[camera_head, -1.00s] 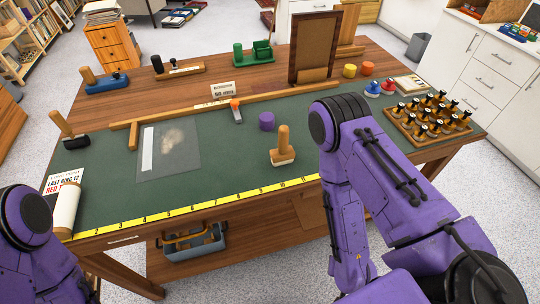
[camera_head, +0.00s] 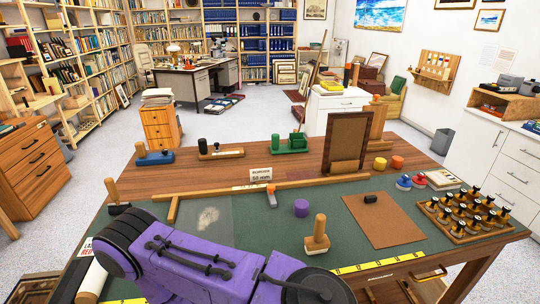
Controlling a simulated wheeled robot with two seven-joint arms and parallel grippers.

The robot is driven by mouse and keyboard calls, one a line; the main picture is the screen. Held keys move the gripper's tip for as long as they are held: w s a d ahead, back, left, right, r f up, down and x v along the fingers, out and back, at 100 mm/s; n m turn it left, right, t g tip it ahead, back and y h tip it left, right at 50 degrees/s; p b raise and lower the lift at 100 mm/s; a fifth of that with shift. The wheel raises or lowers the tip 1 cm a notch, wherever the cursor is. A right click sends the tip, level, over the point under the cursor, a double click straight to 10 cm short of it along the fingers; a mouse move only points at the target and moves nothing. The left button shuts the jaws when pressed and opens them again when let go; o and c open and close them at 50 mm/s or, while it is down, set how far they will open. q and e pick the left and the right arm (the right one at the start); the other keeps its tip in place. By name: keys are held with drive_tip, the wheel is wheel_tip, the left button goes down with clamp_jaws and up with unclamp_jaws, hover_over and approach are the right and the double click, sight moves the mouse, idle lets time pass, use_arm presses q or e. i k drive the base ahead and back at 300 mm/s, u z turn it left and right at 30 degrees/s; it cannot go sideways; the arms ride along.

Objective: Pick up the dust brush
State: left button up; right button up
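A hand tool with an upright wooden handle and a pale, bristle-like base, which looks like the dust brush (camera_head: 316,237), stands near the front middle of the table's green mat (camera_head: 272,222). Nothing is touching it. One of my purple arms crosses the lower left of the head view, in front of the table edge. Neither gripper is in view.
A brown board (camera_head: 383,222) with a dark block (camera_head: 371,198) lies right of the brush. A purple cylinder (camera_head: 301,208) stands behind it. A rack of black-topped tools (camera_head: 463,215) is at the right. A wooden rail (camera_head: 240,189) and upright frame (camera_head: 347,143) stand farther back.

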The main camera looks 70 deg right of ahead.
sight(319, 243)
drive_tip(key=u, duration=0.1)
drive_tip(key=k, duration=0.95)
